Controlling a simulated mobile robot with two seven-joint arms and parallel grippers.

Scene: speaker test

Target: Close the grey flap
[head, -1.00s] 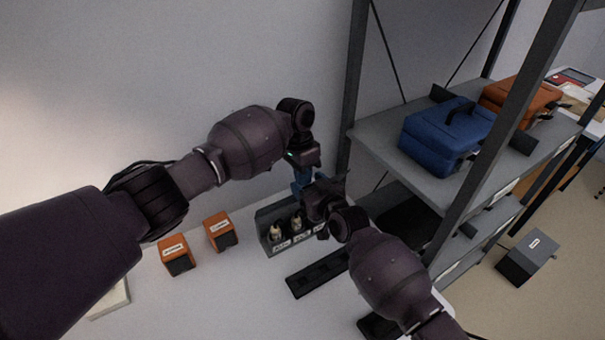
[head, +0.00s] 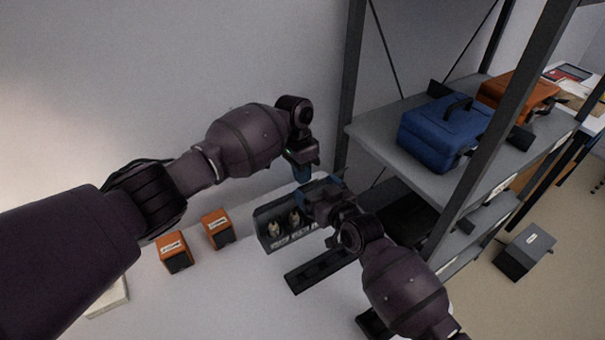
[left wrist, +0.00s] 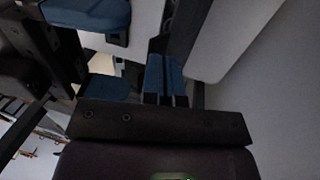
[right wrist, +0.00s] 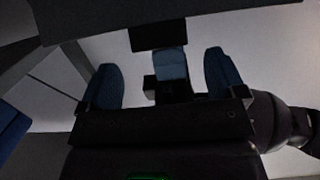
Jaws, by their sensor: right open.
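I cannot make out the grey flap for certain in any view. A dark grey open box (head: 273,244) with labels on its front holds small pale-topped items, and its right end is behind my right gripper. My left gripper (head: 302,174) points down above the back of this box; its blue fingers are together in the left wrist view (left wrist: 166,80). My right gripper (head: 318,187) is beside it at the box's right end. In the right wrist view its blue fingers (right wrist: 164,82) are wide apart, with my left gripper's fingers seen between them. Contact is unclear.
Two orange boxes (head: 173,253) (head: 218,229) stand left on the white bench. A black slotted strip (head: 318,270) lies in front of the grey box. A shelf rack (head: 375,137) with a blue case (head: 440,135) and an orange case (head: 525,92) stands close on the right.

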